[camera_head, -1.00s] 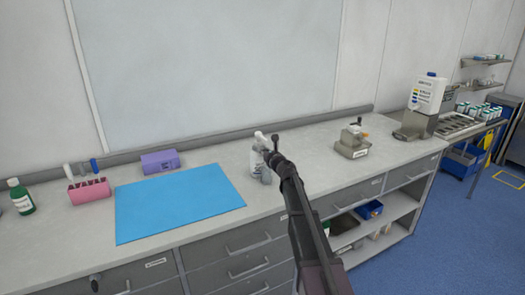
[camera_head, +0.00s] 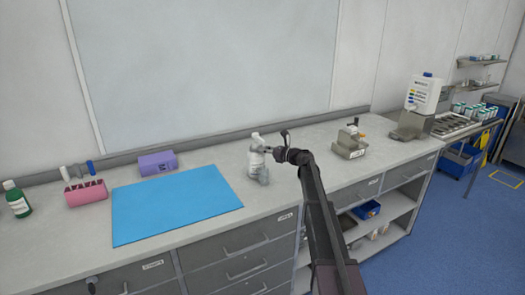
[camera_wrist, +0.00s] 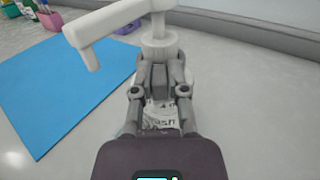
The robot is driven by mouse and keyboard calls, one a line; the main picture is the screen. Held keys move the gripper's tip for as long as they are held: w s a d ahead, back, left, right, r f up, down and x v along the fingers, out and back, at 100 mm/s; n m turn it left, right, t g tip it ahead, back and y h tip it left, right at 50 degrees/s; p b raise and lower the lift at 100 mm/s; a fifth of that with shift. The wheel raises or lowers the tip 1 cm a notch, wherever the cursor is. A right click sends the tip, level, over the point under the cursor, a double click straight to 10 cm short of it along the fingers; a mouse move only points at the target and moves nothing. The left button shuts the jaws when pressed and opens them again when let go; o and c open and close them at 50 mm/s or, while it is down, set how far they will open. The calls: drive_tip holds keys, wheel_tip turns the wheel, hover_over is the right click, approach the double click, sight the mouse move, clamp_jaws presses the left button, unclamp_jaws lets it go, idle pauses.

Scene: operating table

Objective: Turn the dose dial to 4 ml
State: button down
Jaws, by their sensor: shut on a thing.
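A white pump bottle (camera_head: 256,161) stands on the grey counter, right of the blue mat. In the wrist view its white spout (camera_wrist: 98,27) points left, above a round white collar (camera_wrist: 159,43). A printed label (camera_wrist: 161,117) shows between my fingers. My gripper (camera_wrist: 160,78) is shut on the bottle just below the collar. In the head view my gripper (camera_head: 267,151) reaches it from the right. I cannot make out a dose dial or its marks on the bottle. A white dispenser (camera_head: 424,95) with coloured labels stands at the far right, away from my gripper.
The blue mat (camera_head: 175,205) lies left of the bottle. A purple box (camera_head: 157,163), a pink rack (camera_head: 86,194) and a green bottle (camera_head: 17,201) stand farther left. A small metal device (camera_head: 350,147) stands to the right. The wall is behind; bare counter lies between.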

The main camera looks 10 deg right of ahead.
drive_tip(key=shift+w+d+n+g+y, duration=0.1)
drive_tip(key=shift+w+n+g+y, duration=0.1)
drive_tip(key=shift+n+g+y, duration=0.45)
drive_tip(key=shift+w+d+n+g+y, duration=0.2)
drive_tip(key=shift+n+g, duration=0.25)
drive_tip(key=shift+g, duration=0.4)
drive_tip(key=c, duration=0.6)
unclamp_jaws()
drive_tip(key=shift+c, duration=0.2)
drive_tip(key=shift+s+d, duration=0.1)
drive_tip(key=v, duration=1.1)
drive_tip(key=shift+d, duration=0.4)
drive_tip(key=shift+s+f, duration=0.1)
